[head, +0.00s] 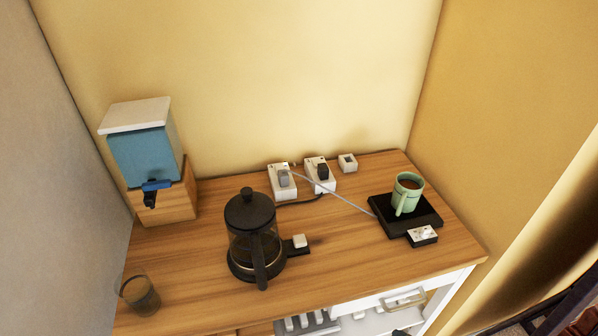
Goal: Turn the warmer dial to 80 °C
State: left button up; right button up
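The warmer is a flat black plate (380,207) at the right end of the wooden counter. A green mug (407,193) with dark liquid in it stands on the plate. A small control box with a pale top (422,235) sits at the plate's front edge. The dial on it is too small to make out, and I cannot read its setting. Neither of my grippers shows in the head view.
Wall sockets (282,181) with cables are behind. A blue dispenser (146,158) and a glass (141,295) are at the left. The counter (345,255) is clear in front of the warmer.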

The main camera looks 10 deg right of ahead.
aim_at(425, 232)
jog(key=z, duration=1.25)
